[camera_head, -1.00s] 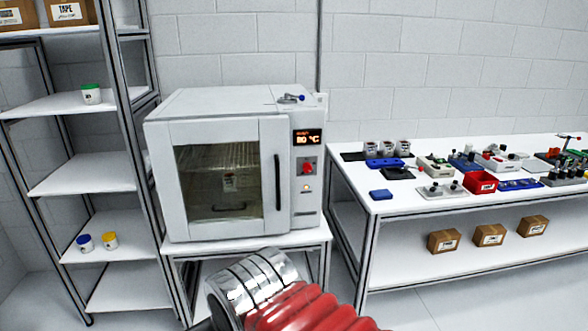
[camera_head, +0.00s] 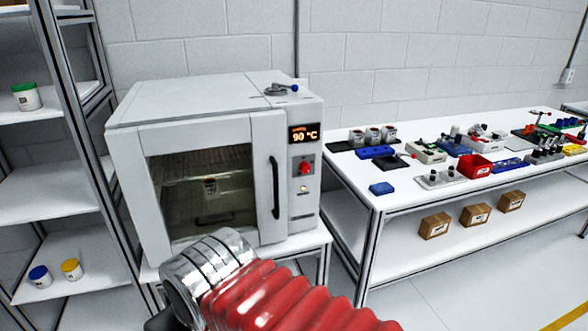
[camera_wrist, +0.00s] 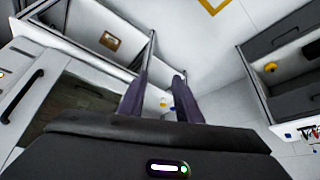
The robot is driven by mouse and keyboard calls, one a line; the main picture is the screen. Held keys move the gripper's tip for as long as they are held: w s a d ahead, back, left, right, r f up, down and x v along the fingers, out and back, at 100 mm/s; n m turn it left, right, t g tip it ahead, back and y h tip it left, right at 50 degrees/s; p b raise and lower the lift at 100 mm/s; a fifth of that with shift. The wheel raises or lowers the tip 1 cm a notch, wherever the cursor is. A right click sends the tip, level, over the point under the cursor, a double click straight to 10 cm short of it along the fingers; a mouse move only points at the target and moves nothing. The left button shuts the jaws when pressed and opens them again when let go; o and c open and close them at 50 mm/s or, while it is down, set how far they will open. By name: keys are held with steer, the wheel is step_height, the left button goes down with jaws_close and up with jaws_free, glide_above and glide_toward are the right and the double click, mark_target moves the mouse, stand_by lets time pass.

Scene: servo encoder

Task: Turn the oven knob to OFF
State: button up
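The white oven (camera_head: 190,103) stands on a white stand with its door shut. Its red knob (camera_head: 305,168) is on the control panel right of the door, below a lit orange display (camera_head: 304,135) that reads 90 °C. The knob's pointer is too small to read. My red-sleeved arm is in front of the oven at the bottom. The head view does not show my fingers. In the wrist view my gripper (camera_wrist: 160,77) has two dark fingers apart with nothing between them. The oven's black handle (camera_wrist: 22,96) is at the left there, and the knob is not visible.
A white bench (camera_head: 440,186) with small parts, bins and a red box (camera_head: 474,167) stands right of the oven. A shelf rack (camera_head: 70,272) with jars stands at the left. Open floor shows at lower right.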

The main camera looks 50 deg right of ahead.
steer(key=shift+w+d, duration=0.1)
steer(key=shift+w, duration=0.4)
steer(key=shift+o, duration=0.5)
steer(key=shift+o, duration=0.7)
steer(key=shift+w+d, duration=0.1)
steer(key=shift+w, duration=0.05)
steer(key=shift+o, duration=0.8)
steer(key=w+d+m+t+h, duration=0.2)
steer(key=w+d+m+h, duration=0.1)
steer(key=w+d, duration=0.8)
steer(key=shift+d+r+m, duration=0.2)
steer(key=shift+d+m, duration=0.5)
steer(key=shift+d, duration=0.05)
steer(key=w+d+m+t+h, duration=0.1)
steer(key=w+d+m+h, duration=0.15)
steer(key=d, duration=0.55)
steer(key=w+d+m+t+h, duration=0.1)
steer(key=w+d+t, duration=0.1)
steer(key=w+d, duration=0.35)
steer(key=s+d+f+m+t+h, duration=0.1)
steer(key=s+d+f+m, duration=0.1)
steer(key=d, duration=0.6)
steer(key=s+d+f+m+t+h, duration=0.1)
steer(key=s+d, duration=0.3)
steer(key=d, duration=0.4)
steer(key=s+d+f+m+t+h, duration=0.2)
steer(key=d+m, duration=0.2)
steer(key=d, duration=0.5)
steer(key=shift+s+f, duration=0.4)
